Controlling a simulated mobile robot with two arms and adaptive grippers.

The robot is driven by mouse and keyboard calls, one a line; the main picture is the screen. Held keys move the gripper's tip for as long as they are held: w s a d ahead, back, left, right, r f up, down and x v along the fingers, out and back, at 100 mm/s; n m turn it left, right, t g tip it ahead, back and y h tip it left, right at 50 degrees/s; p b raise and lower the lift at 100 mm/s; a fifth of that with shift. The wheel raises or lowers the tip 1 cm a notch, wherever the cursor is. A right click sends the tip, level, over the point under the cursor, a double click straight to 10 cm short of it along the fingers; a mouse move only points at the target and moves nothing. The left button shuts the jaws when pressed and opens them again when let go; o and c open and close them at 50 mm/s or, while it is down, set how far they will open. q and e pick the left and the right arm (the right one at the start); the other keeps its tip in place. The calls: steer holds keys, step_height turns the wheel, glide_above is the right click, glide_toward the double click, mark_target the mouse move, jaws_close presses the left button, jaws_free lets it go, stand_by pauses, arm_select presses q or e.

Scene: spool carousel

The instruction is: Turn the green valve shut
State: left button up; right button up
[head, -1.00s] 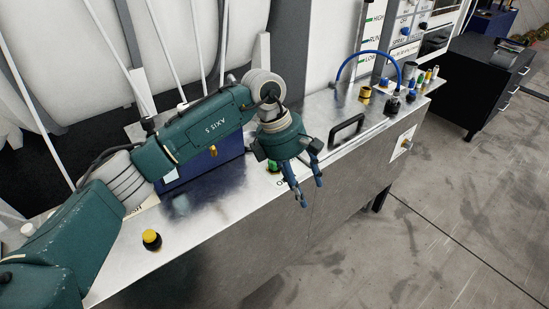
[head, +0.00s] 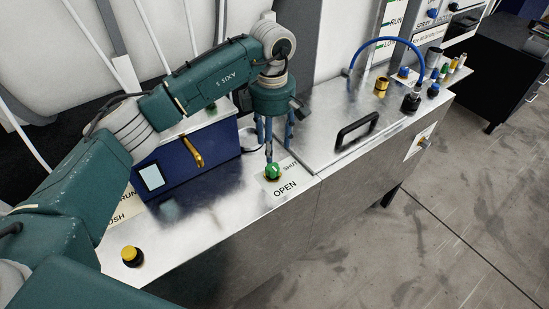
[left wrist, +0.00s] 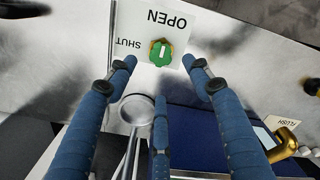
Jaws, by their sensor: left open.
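The green valve (head: 272,172) is a small round knob on a white label (head: 286,178) marked OPEN and SHUT, on the steel bench top. In the left wrist view, the valve (left wrist: 161,53) has a pale stripe lined up toward the word OPEN. My left gripper (head: 271,150) points down just above and behind the valve, its blue fingers spread and empty. In the left wrist view, the gripper's fingertips (left wrist: 160,75) are apart, with the valve just beyond them. I cannot tell whether any finger touches it. My right gripper is not in view.
A blue box (head: 178,160) with a brass handle stands left of the valve. A black handle (head: 357,131) is on the bench lid to the right. A yellow button (head: 131,255) sits at the near left. A blue hose (head: 386,40) arches at the back.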

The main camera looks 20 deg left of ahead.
mark_target(272, 166)
arm_select(q)
steer(key=f, duration=0.1)
steer(key=f+p, duration=0.1)
steer(key=f, duration=0.2)
steer(key=shift+s+f, duration=0.3)
steer(key=shift+f, duration=0.1)
steer(key=f, duration=0.1)
steer(key=f+p, duration=0.1)
steer(key=shift+w+f, duration=0.2)
steer(key=shift+f, duration=0.7)
steer(key=shift+c, duration=1.3)
steer(key=c, duration=0.9)
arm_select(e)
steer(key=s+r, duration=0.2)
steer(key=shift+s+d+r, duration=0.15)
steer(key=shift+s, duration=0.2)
